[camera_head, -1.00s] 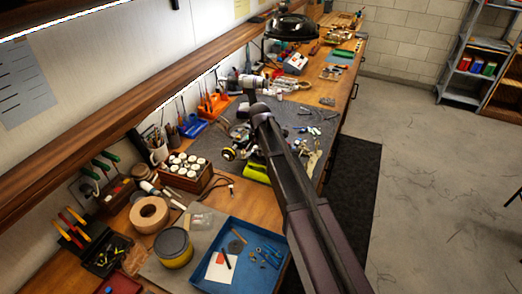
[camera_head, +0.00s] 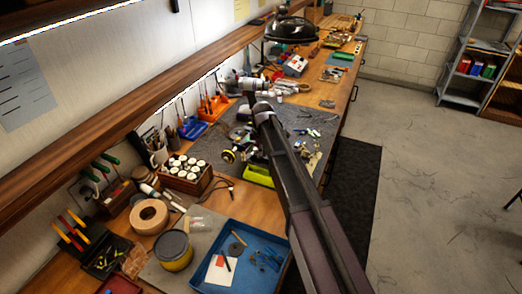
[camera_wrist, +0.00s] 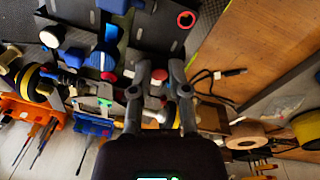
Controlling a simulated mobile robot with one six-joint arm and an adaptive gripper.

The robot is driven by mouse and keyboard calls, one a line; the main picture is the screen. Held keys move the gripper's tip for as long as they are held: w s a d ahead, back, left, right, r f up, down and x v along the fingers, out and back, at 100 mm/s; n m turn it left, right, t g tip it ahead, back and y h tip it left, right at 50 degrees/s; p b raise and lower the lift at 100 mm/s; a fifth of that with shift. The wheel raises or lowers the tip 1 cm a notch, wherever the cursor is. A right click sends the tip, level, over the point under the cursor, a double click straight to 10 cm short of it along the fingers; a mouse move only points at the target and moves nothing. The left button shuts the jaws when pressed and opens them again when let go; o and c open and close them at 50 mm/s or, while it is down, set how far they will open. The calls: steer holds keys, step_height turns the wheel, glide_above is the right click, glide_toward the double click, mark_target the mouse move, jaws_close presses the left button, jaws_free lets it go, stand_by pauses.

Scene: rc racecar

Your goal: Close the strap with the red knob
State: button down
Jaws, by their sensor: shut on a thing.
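My gripper (camera_wrist: 160,72) hangs over the grey work mat, its two fingers close together around a small red piece (camera_wrist: 159,74), which looks like the red knob. The fingers and the dark gripper body hide most of this piece, and I cannot make out the strap. The racecar's parts lie around the fingertips, with a yellow-rimmed wheel (camera_wrist: 38,80) at the left. Another red round piece (camera_wrist: 186,19) sits on a dark plate beyond the fingers. In the head view my gripper (camera_head: 250,88) is small, and my arm hides part of the mat.
An orange tool holder (camera_wrist: 42,110) and a blue holder (camera_wrist: 92,124) stand near the wall. A cable (camera_wrist: 212,82) lies on the wooden bench at the right. A wooden rack of white jars (camera_head: 186,172) and a blue tray (camera_head: 240,255) are at the near end.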

steer(key=shift+w+f+g, duration=0.1)
steer(key=shift+w+g, duration=0.05)
steer(key=shift+g, duration=0.35)
steer(key=c, duration=0.6)
jaws_free()
